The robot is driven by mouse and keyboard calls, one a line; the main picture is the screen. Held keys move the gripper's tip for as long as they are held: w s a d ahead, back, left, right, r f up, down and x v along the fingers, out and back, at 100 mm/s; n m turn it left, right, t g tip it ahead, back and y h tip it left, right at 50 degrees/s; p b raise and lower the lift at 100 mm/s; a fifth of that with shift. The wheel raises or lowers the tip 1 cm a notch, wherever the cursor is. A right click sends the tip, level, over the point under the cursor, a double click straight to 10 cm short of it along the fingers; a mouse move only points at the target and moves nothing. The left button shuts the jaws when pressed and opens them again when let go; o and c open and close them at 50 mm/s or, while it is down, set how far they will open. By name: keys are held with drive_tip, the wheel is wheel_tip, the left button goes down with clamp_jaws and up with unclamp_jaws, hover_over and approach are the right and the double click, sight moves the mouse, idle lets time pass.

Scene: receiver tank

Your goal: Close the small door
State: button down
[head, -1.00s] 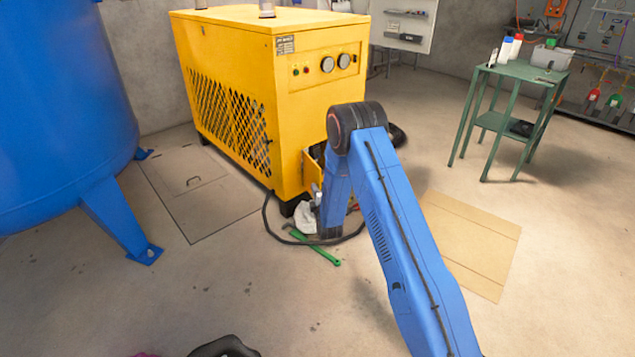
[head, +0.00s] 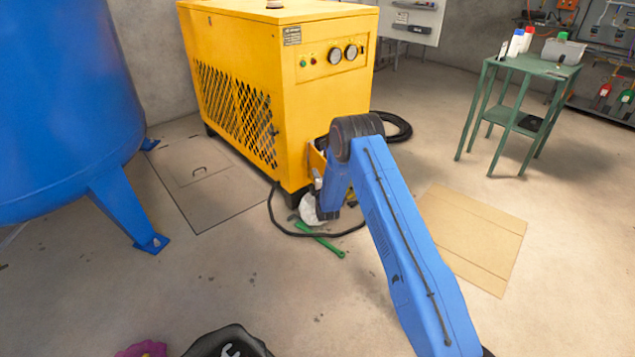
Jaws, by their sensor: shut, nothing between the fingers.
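The yellow cabinet (head: 290,110) stands at the upper middle. A small yellow door (head: 317,160) stands out from its lower front, open, with a dark gap beside it. My arm covers most of the door and the opening, so its angle and hinge side cannot be made out. My blue arm reaches up from the lower right, bends at a dark joint in front of the door, and its forearm points down. The dark end of the forearm is close in front of the cabinet's lower corner. My gripper's fingers cannot be seen; whether anything touches the door cannot be told.
A black hose (head: 285,228), a white cloth (head: 309,209) and a green tool (head: 322,242) lie on the floor by the cabinet corner. A blue tank (head: 60,110) stands left, a green table (head: 530,68) right. Flat cardboard (head: 475,235) lies right; the front floor is mostly clear.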

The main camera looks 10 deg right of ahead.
drive_tip(key=shift+w+d, duration=0.25)
drive_tip(key=shift+d, duration=0.7)
drive_tip(key=shift+w+d, duration=0.2)
drive_tip(key=shift+d, duration=0.75)
drive_tip(key=shift+d, duration=0.1)
